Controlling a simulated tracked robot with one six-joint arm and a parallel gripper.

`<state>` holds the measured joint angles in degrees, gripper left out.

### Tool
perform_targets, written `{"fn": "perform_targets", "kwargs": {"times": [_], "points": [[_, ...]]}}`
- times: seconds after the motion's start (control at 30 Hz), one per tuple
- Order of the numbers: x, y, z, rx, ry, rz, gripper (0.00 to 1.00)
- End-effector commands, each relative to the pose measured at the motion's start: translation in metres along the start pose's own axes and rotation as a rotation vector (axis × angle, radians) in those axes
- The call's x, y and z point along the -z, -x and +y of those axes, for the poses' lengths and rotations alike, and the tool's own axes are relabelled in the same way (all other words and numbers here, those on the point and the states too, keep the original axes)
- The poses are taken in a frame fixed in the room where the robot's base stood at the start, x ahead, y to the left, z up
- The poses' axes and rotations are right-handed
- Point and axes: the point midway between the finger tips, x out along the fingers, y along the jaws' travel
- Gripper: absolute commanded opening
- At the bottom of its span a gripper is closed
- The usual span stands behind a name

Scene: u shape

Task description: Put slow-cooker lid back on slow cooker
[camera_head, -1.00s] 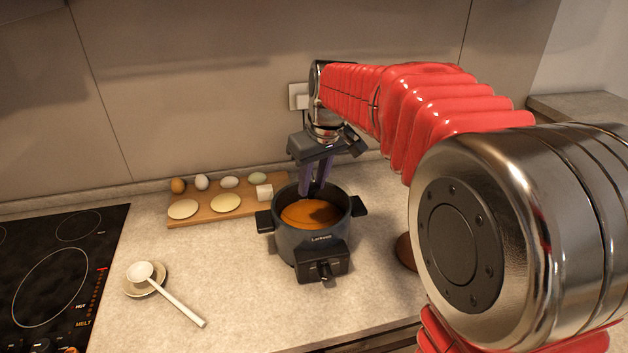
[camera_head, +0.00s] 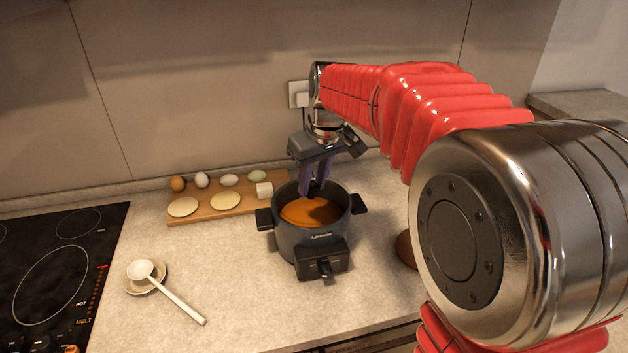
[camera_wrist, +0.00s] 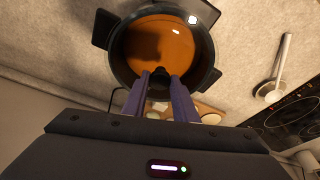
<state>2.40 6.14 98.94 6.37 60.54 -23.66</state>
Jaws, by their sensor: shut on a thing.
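The slow cooker (camera_head: 310,243) is a dark pot with two side handles and a front control knob, upright on the counter. It shows orange-brown contents (camera_head: 304,212), also seen in the wrist view (camera_wrist: 185,45). My gripper (camera_head: 313,192) points down over the back part of the cooker's opening. I cannot clearly make out the slow-cooker lid in either view.
A wooden board (camera_head: 242,208) with several eggs, two pale flat rounds and a white block lies behind and left. A white ladle (camera_head: 170,295) rests on a small dish. A black cooktop (camera_head: 55,265) is at far left. A brown object (camera_head: 404,250) is partly hidden by my arm.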

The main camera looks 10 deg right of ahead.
Motion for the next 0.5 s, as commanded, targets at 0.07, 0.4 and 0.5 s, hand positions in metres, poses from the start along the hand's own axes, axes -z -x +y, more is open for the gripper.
{"fn": "perform_targets", "kwargs": {"times": [0.07, 0.4, 0.5], "points": [[-0.0002, -0.0008, 0.0001, 0.000, 0.000, 0.001, 0.00], [-0.0007, -0.0024, 0.0003, 0.000, -0.001, 0.001, 0.00], [-0.0007, -0.0024, 0.0003, 0.000, -0.001, 0.001, 0.28]]}}
